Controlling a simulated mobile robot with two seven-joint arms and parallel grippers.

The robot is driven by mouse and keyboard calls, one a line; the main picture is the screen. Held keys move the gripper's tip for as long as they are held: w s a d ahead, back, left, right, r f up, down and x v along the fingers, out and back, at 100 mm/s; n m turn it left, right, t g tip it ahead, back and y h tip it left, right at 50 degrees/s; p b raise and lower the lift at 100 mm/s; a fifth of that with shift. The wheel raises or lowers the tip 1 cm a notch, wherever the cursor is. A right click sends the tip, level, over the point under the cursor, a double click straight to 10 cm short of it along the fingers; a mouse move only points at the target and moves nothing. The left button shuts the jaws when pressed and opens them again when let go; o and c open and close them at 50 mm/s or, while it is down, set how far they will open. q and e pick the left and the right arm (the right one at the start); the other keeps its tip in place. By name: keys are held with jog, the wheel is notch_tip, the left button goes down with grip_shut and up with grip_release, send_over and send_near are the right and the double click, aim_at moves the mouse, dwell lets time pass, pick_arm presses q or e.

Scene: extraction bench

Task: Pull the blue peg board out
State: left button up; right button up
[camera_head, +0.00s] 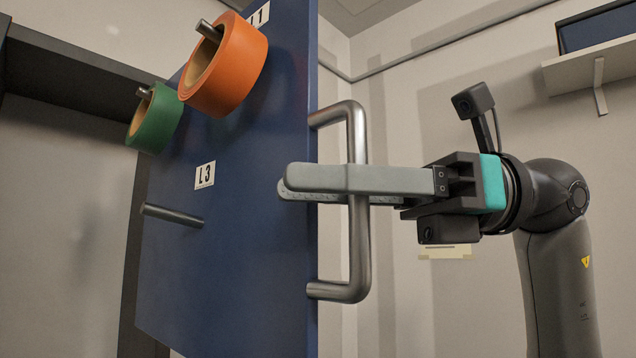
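The blue peg board (255,240) stands upright on edge and fills the middle of the view, its face turned to the left. Its right edge carries a vertical metal bar handle (359,245). My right gripper (290,184) comes in from the right, with one finger in front of the handle bar and one behind it. It looks shut on the bar, about midway along its height. The finger tips reach past the bar to the board's edge. My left gripper is out of view.
An orange tape roll (240,65) and a green tape roll (158,122) hang on pegs on the board. A bare peg (173,215) sticks out below the L3 label (205,175). A dark frame (75,75) stands at left. A wall shelf (590,68) is at upper right.

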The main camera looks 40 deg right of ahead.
jog(key=shift+o, duration=1)
jog(key=shift+w, duration=0.1)
jog(key=shift+d, duration=0.15)
jog(key=b+v, duration=0.2)
jog(key=v, duration=1.3)
